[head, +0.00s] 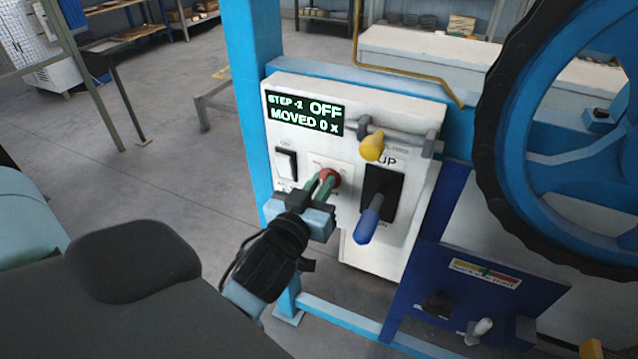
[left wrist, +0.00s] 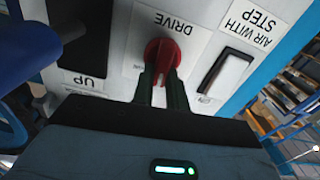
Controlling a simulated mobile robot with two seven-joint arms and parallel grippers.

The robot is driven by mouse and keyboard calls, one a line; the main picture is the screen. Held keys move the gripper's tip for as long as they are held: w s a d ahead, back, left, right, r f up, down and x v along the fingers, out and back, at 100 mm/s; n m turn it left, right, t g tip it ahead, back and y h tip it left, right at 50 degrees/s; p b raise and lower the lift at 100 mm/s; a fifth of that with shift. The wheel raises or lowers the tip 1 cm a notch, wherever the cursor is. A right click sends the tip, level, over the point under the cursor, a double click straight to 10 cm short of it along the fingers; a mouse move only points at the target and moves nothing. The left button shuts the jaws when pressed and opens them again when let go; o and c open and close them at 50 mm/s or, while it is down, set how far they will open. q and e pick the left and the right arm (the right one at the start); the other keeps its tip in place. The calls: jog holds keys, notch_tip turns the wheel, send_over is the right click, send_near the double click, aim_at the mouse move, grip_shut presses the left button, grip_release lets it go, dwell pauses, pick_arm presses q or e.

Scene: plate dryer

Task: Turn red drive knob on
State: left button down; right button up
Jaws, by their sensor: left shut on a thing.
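The red drive knob (head: 330,176) sits on the white control panel (head: 290,88), below the display. My left gripper (head: 324,184) is at the knob, with its green fingertips around it. In the left wrist view, the red knob (left wrist: 162,50) lies between the fingertips of the gripper (left wrist: 162,72), under an upside-down DRIVE label. The gripper is shut on the knob. The display (head: 305,113) reads STEP -1, OFF and MOVED 0 x. The fingers partly cover the knob. My right gripper is not in view.
A white rocker switch (head: 286,164) is left of the knob. A blue-handled lever (head: 369,218) is close on the right, below a yellow knob (head: 371,147). A large blue wheel (head: 570,130) stands at the right. Open floor lies at the left.

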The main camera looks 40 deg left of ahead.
pick_arm(q)
jog(key=shift+d+r+m+p, duration=0.1)
jog(key=shift+r+m+p, duration=0.05)
jog(key=shift+m+p, duration=0.75)
jog(key=shift+w+d+f+m+p, duration=0.15)
jog(key=shift+m+p, duration=0.45)
jog(key=shift+m, duration=0.75)
jog(key=shift+s+d+f+m+p, duration=0.15)
jog(key=shift+m+p, duration=0.45)
jog(key=shift+m, duration=0.8)
jog(key=shift+w+d+f+m+p, duration=0.15)
jog(key=shift+m+p, duration=0.45)
jog(key=shift+m, duration=0.75)
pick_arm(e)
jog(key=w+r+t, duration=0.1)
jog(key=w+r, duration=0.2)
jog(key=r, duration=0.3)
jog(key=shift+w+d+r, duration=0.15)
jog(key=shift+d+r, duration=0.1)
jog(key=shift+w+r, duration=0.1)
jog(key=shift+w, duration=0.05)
pick_arm(q)
jog(key=c, duration=1.4)
grip_release()
